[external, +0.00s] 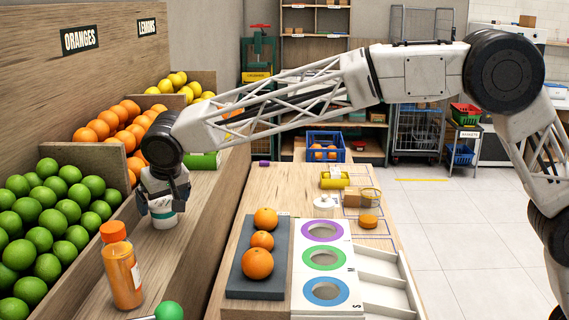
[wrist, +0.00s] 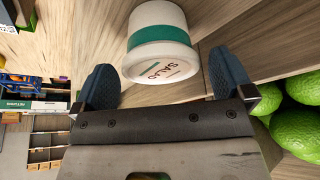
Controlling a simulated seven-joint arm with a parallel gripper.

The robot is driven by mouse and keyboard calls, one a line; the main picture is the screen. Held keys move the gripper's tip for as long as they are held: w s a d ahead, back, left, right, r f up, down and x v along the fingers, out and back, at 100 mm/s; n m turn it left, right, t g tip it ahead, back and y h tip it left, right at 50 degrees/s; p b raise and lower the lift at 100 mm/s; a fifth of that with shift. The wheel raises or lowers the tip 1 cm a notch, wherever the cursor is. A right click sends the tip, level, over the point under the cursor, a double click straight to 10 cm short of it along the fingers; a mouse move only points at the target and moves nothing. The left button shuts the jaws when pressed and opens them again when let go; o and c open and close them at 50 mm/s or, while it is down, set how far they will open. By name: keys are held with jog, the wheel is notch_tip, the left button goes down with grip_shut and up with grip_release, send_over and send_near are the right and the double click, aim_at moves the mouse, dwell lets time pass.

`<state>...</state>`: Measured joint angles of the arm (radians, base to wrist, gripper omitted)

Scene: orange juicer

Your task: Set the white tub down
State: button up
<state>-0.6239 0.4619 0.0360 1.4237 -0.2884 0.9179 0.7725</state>
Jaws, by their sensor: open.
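The white tub (external: 165,218) has a green band and stands upright on the wooden ledge in front of the fruit bins. My gripper (external: 162,200) is just above and around the tub's top in the external view. In the wrist view my gripper (wrist: 163,84) is open, with one dark finger on each side of the tub and gaps between them and it.
An orange bottle (external: 121,266) stands on the ledge nearer the camera. Limes (external: 50,225) fill the bin to the left. A green item (external: 203,161) lies farther back. On the lower counter are a dark tray (external: 242,287) with oranges and a ringed board (external: 322,260).

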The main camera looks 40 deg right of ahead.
aim_at(162, 202)
jog(key=shift+x, duration=1.55)
jog(key=shift+c, duration=0.3)
jog(key=c, duration=0.9)
jog(key=shift+c, duration=0.2)
jog(key=shift+r, duration=0.2)
jog(key=shift+r, duration=1.7)
jog(key=s+d+r, duration=0.1)
jog(key=s+d, duration=0.7)
jog(key=s, duration=0.5)
jog(key=shift+s+d, duration=0.25)
jog(key=shift+d, duration=0.05)
jog(key=shift+r, duration=0.15)
